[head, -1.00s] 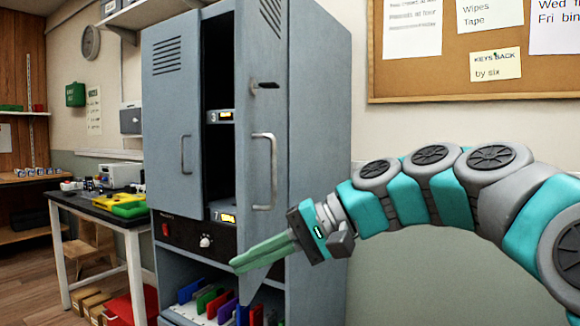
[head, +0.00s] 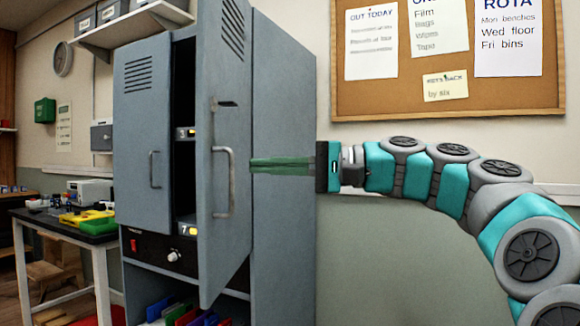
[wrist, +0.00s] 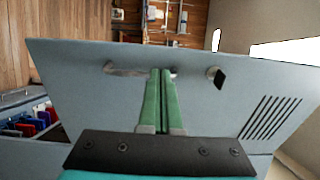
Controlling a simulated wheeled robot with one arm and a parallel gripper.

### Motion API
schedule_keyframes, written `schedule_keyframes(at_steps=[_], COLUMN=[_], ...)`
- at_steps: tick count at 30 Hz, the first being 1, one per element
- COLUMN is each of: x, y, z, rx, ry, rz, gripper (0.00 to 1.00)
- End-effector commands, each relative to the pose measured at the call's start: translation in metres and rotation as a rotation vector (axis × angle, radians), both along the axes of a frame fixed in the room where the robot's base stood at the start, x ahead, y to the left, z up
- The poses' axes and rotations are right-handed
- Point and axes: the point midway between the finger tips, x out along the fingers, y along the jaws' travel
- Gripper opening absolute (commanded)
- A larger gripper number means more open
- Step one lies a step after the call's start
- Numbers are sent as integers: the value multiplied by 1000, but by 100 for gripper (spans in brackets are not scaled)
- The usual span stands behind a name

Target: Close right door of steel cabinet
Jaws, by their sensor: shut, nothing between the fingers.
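The steel cabinet (head: 283,130) is grey-blue and stands left of centre in the head view. Its right door (head: 224,75) is swung part-way open, with a vertical bar handle (head: 231,182) and a dark latch above it. Its left door (head: 145,120) looks shut or nearly so. My gripper (head: 254,165) is shut and empty, its green fingers level and pointing left at the right door near the handle. In the wrist view the fingers (wrist: 160,75) lie over the door face (wrist: 210,125), tips by the handle (wrist: 125,70). I cannot tell if they touch.
Numbered compartments show in the gap between the doors. A shelf of coloured folders (head: 180,315) lies below. A workbench (head: 62,228) with a yellow item stands at the left. A corkboard (head: 450,60) hangs on the wall behind my arm.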

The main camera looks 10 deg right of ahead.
Motion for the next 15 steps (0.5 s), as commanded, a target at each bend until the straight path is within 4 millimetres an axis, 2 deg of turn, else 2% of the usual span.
schedule_keyframes(at_steps=[6, 15], x=[12, 21], y=[40, 67], z=[0, 0], rx=[-3, -2], ry=[0, 0], rz=[2, 2], gripper=[0, 0])
